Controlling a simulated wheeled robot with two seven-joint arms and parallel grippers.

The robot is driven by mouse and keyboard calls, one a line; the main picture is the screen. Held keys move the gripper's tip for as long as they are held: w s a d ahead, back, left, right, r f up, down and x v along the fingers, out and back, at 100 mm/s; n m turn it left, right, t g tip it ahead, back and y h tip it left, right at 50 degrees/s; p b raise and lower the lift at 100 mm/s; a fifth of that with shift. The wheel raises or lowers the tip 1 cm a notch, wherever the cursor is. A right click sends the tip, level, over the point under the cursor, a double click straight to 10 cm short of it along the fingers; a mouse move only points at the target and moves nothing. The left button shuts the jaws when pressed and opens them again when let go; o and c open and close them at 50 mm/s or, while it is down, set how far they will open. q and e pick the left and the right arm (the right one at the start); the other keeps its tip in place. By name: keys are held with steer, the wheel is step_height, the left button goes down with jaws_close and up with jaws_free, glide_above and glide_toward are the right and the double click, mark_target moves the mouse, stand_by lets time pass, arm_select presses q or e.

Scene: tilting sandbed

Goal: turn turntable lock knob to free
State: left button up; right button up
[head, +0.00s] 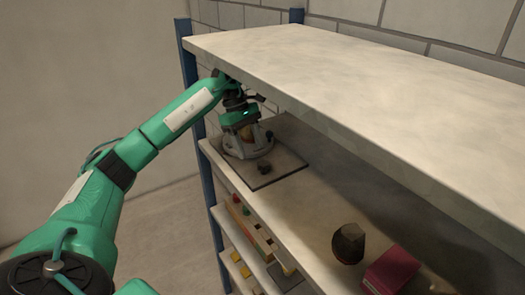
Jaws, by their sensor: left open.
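A round grey turntable (257,151) sits on a dark square base plate (290,163) on the shelf below the top board, near the left end. A small dark knob (264,169) stands on the plate at its front edge; its marking is too small to read. My left gripper (247,148) reaches in under the top board and points down over the turntable. It is open. A brownish rounded thing shows by its fingers. The knob is a little in front of the gripper and apart from it. My right gripper is not in view.
The top board (360,80) hangs close above my left wrist. A dark faceted block (348,243) and a dark red box (391,270) stand farther right on the same shelf. Coloured blocks (262,238) lie on a lower shelf. A blue post (187,60) stands at the left.

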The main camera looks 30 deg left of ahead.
mark_target(263, 163)
arm_select(q)
steer(key=d+p, duration=0.1)
steer(key=d, duration=0.1)
steer(key=d+p, duration=0.1)
steer(key=d, duration=0.1)
steer(key=shift+s+f+p, duration=0.25)
steer(key=shift+s+p, duration=0.05)
steer(key=shift+p, duration=0.05)
steer(key=shift+s+d+f+p, duration=0.1)
steer(key=shift+d+f+p, duration=0.15)
steer(key=shift+f+p, duration=0.35)
steer(key=shift+d+f, duration=0.1)
steer(key=shift+f, duration=0.45)
steer(key=c, duration=1)
steer(key=shift+o, duration=0.2)
